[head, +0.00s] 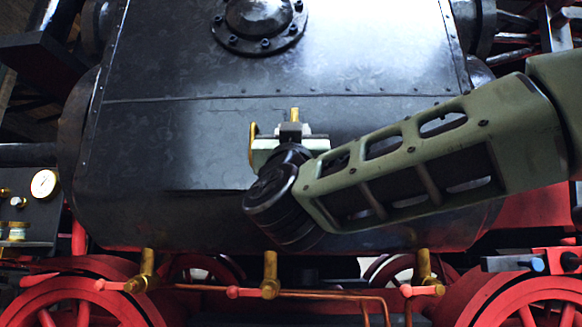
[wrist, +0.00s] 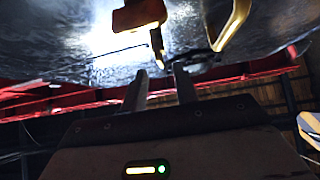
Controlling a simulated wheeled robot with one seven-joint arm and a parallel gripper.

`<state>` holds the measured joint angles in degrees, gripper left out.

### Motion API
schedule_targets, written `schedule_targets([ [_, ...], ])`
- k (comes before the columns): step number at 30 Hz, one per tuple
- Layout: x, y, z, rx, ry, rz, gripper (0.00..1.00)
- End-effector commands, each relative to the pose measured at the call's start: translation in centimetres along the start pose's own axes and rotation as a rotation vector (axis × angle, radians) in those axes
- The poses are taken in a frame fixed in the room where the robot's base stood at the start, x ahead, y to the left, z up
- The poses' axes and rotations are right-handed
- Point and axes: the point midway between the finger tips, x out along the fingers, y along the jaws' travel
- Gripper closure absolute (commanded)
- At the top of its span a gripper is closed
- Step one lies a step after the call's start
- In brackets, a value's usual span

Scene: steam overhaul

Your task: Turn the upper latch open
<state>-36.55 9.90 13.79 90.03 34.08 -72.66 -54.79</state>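A brass latch part (head: 295,114) shows just above my gripper on the dark curved boiler front in the head view. A brass handle (head: 252,148) shows at the gripper's left side. My gripper (head: 289,132) is in front of the boiler, and its body hides much of the latch. In the wrist view, the two fingers of my gripper (wrist: 161,70) stand apart. A brass piece (wrist: 140,16) with a thin downward arm is just beyond them, and a curved brass handle (wrist: 237,27) is to the right. I cannot tell whether a finger touches the brass.
A riveted seam crosses the boiler (head: 170,150), and a bolted round cover (head: 258,20) sits above. Several brass fittings (head: 270,275) and red wheels (head: 68,306) lie below. A pressure gauge (head: 44,184) is at the left. The boiler front around the latch is mostly clear.

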Motion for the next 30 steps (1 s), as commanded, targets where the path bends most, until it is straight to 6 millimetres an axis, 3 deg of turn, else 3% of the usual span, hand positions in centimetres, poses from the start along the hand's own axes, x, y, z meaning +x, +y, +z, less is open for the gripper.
schedule_targets([
  [1,-1.5,-0.1,0.1,0.000,-0.001,-0.004,0.71],
  [6,-5.5,-0.1,0.2,0.001,-0.002,-0.003,0.71],
  [15,-11.0,0.0,0.1,0.002,-0.001,-0.001,0.71],
  [21,-12.4,0.0,0.0,0.001,0.000,0.001,0.71],
  [30,-12.5,0.0,0.0,0.001,0.000,0.001,0.71],
])
